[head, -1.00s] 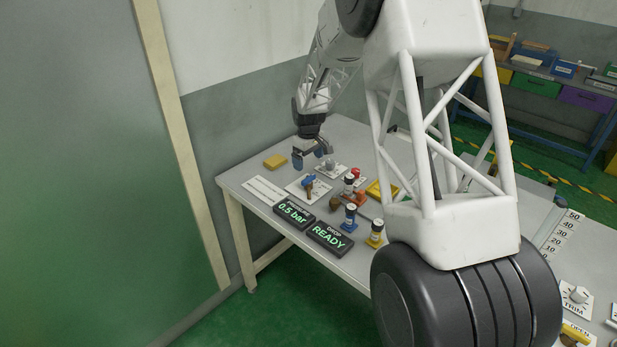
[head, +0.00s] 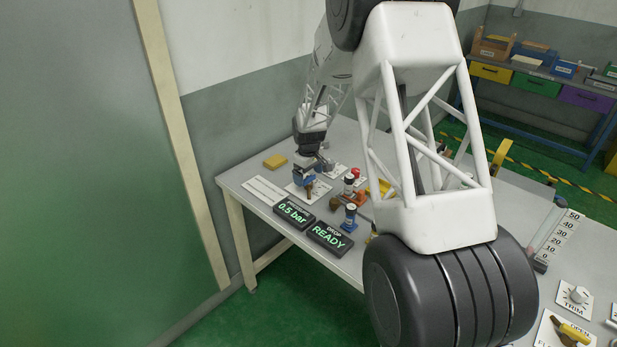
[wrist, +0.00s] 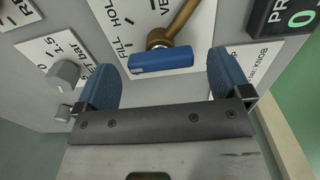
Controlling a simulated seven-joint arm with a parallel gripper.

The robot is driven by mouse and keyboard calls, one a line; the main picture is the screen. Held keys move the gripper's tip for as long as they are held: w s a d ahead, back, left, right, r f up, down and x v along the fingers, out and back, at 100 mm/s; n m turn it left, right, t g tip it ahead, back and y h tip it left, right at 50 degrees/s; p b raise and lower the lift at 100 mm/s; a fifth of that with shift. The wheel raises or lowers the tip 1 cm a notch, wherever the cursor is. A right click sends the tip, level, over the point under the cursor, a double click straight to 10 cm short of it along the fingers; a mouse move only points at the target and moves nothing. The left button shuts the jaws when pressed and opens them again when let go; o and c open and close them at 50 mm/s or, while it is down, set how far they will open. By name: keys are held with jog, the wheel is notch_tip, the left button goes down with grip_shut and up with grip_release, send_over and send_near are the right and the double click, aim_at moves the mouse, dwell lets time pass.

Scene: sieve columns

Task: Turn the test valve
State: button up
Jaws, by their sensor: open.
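The test valve shows in the wrist view as a blue handle (wrist: 160,60) on a brass stem, on a white plate (wrist: 118,12) marked FILL, HOLD and a partly cut-off VE. My gripper (wrist: 163,68) is open, with one blue-padded finger to each side of the handle. Gaps show between the handle and both fingers, so it is not gripped. In the head view my gripper (head: 305,181) is low over the valve plate and hides most of the handle. How deep the fingertips reach beside the handle is unclear.
A grey knob (wrist: 64,73) on a bar-scale plate sits close to the left finger. Displays reading 0.5 bar (head: 294,213) and READY (head: 330,237) stand in front of the valve.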

jog(key=shift+f, duration=0.55)
jog(key=shift+c, duration=0.2)
jog(key=c, duration=0.9)
jog(key=shift+m, duration=0.4)
jog(key=m, duration=0.4)
jog(key=shift+m, duration=2)
